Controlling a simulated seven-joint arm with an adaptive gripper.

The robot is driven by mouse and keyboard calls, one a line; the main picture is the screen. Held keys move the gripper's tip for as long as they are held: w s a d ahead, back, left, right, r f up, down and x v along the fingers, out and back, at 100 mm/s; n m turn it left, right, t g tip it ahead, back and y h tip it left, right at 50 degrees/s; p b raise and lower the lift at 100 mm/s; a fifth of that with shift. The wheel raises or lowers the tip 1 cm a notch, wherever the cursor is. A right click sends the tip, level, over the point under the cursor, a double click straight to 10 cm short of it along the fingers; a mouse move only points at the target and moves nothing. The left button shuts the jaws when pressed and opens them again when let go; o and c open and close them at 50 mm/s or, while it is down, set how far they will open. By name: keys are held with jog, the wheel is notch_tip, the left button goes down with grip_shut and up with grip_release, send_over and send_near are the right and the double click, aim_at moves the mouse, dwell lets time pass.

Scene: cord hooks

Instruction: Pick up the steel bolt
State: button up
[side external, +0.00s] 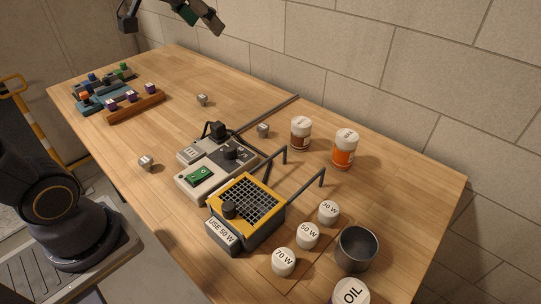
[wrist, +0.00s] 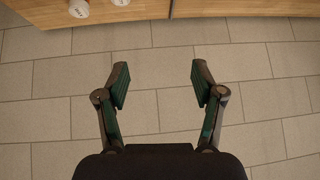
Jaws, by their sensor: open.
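Three small grey metal pieces lie apart on the wooden table in the side external view: one toward the back (side external: 202,99), one near the wall side (side external: 263,130), and one at the front left (side external: 146,162). They are too small to tell which is the steel bolt. My gripper (side external: 203,17) is high above the far part of the table, at the top edge of that view. In the wrist view my gripper (wrist: 157,82) is open and empty, its green-padded fingers wide apart over grey tiles. No metal piece shows there.
A yellow-topped soldering-type unit (side external: 247,204), a grey device with a green switch (side external: 200,176), two pill-style bottles (side external: 300,136), (side external: 345,152), white wattage-labelled knobs (side external: 308,236) and a dark metal cup (side external: 356,249) crowd the right. A block wall (side external: 400,70) borders the table (side external: 110,145).

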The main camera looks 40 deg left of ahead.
jog(key=w+a+f+n+y, duration=0.1)
jog(key=w+a+f+n, duration=0.1)
jog(key=w+a, duration=0.7)
jog(key=n+g, duration=0.3)
jog(key=g, duration=0.1)
send_over(201, 97)
jog(key=s+d, duration=0.3)
jog(key=s, duration=0.2)
notch_tip(201, 97, down, 21)
jog(key=x, duration=1)
jog(key=shift+s, duration=0.1)
jog(key=x, duration=0.6)
jog(key=shift+r, duration=0.1)
grip_shut()
